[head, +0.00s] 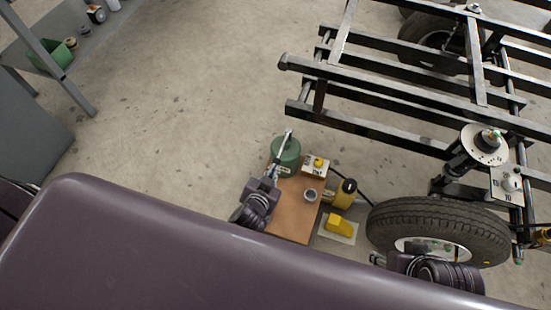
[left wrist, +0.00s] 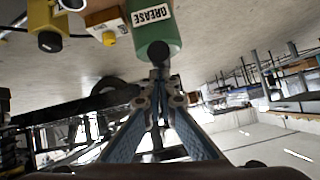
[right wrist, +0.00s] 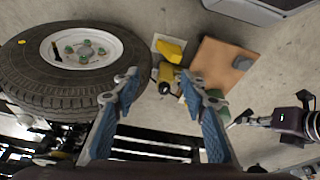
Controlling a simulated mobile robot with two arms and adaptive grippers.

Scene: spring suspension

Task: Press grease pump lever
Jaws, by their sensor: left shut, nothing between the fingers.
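The green grease pump (head: 286,152) stands at the far left corner of a brown board. Its pale lever (head: 283,146) slants across its top toward my left gripper (head: 271,174). In the left wrist view the green grease pump (left wrist: 160,32) shows its GREASE label, with a dark round knob (left wrist: 159,52) in front of it. My left gripper (left wrist: 159,88) is shut and empty, its tips just short of the knob in the picture; I cannot tell whether they touch. My right gripper (right wrist: 158,78) is open and empty, near the wheel and away from the pump.
Floor left of the pump is clear.

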